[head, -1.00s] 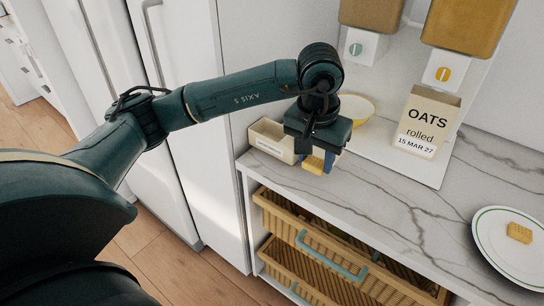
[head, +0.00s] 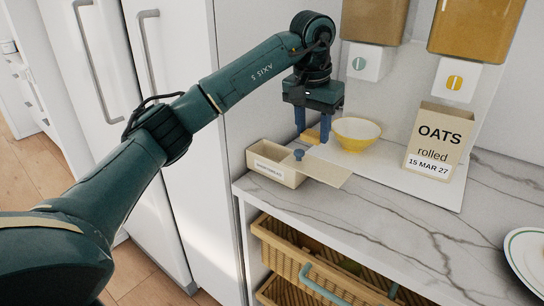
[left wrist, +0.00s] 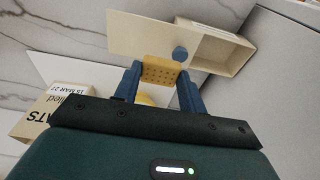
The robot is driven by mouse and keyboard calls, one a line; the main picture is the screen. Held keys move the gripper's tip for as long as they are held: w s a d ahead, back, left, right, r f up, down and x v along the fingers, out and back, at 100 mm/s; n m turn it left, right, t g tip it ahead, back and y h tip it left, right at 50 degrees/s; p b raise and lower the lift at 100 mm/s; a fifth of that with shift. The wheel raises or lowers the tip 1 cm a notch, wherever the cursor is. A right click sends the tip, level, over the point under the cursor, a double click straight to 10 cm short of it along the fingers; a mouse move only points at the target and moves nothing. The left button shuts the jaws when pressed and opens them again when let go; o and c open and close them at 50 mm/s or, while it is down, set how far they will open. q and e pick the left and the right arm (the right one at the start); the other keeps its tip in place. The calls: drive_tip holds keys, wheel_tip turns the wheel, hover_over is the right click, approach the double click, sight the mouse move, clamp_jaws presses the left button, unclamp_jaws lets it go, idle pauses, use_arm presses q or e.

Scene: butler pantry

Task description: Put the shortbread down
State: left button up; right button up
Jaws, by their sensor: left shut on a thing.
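A golden, dotted piece of shortbread (left wrist: 160,71) is between the blue fingers of my left gripper (left wrist: 158,80) in the left wrist view. In the head view my left gripper (head: 312,134) points down behind the cream box, and part of the shortbread (head: 311,137) shows between its fingers. I cannot tell whether the shortbread touches the surface below. The cream box (head: 287,177) has a label on its front and is partly open at its left end. Its flat lid (head: 326,168), with a blue knob (head: 299,155), sticks out to the right. My right gripper is not in view.
A yellow bowl (head: 357,135) stands close to the right of my left gripper. An oats box (head: 437,142) stands farther right under the dispensers (head: 374,20). A white plate (head: 526,262) is cut off at the right edge. The marble counter (head: 400,206) is clear in front.

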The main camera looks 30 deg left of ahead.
use_arm(q)
drive_tip(key=a, duration=1)
drive_tip(key=f, duration=0.5)
drive_tip(key=shift+w+a+f, duration=0.1)
drive_tip(key=shift+w+f, duration=0.3)
wheel_tip(320, 180, down, 5)
drive_tip(key=shift+a+f, duration=0.2)
drive_tip(key=shift+f, duration=0.15)
drive_tip(key=shift+f, duration=0.2)
drive_tip(key=o, duration=0.7)
drive_tip(key=shift+r, duration=0.1)
